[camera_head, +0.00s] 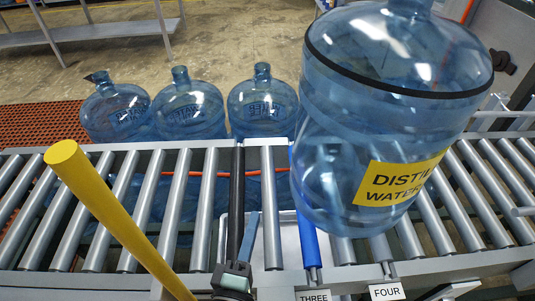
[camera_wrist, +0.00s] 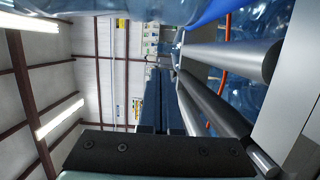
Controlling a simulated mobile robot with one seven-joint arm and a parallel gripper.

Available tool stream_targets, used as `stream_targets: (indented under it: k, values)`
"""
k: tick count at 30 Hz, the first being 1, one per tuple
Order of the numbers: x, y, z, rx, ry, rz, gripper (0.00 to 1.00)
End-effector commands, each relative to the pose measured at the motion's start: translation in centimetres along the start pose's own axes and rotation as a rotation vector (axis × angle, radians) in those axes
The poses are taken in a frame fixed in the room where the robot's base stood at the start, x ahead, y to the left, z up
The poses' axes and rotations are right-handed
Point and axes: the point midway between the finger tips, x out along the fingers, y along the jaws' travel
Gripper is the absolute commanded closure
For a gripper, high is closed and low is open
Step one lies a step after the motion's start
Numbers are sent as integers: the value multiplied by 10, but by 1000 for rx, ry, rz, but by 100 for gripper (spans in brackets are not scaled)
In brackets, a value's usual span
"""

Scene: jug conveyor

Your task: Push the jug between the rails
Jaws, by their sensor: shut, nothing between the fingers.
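A large clear blue water jug (camera_head: 330,120) with a black band and a yellow "DISTILLED WATER" label stands on the roller conveyor (camera_head: 205,210), at the right in the head view. It covers rollers around the "THREE" and "FOUR" tags. My gripper (camera_head: 250,228) is at the conveyor's front edge, left of the jug and apart from it, beside a black roller (camera_head: 237,195). Its narrow blue-grey fingers point away from me. In the wrist view the fingers (camera_wrist: 168,85) lie together, empty, close to rollers. I cannot clearly tell which part is a rail.
A yellow post (camera_head: 115,210) slants across the conveyor's left part. Several blue jugs, one of them here (camera_head: 190,105), stand behind the conveyor. A blue roller (camera_head: 306,240) lies between my gripper and the jug. The rollers left of my gripper are bare.

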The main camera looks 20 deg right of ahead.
Motion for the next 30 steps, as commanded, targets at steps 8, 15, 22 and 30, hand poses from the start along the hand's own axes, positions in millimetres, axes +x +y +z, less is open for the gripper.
stream_targets:
  k: [8, 15, 22, 30]
  values:
    - [16, 1, 1, -5, -4, 1, 100]
    - [64, 2, 1, -3, -4, 2, 100]
    - [104, 1, 7, -4, -5, -2, 100]
    - [109, 0, 37, -3, -3, -1, 100]
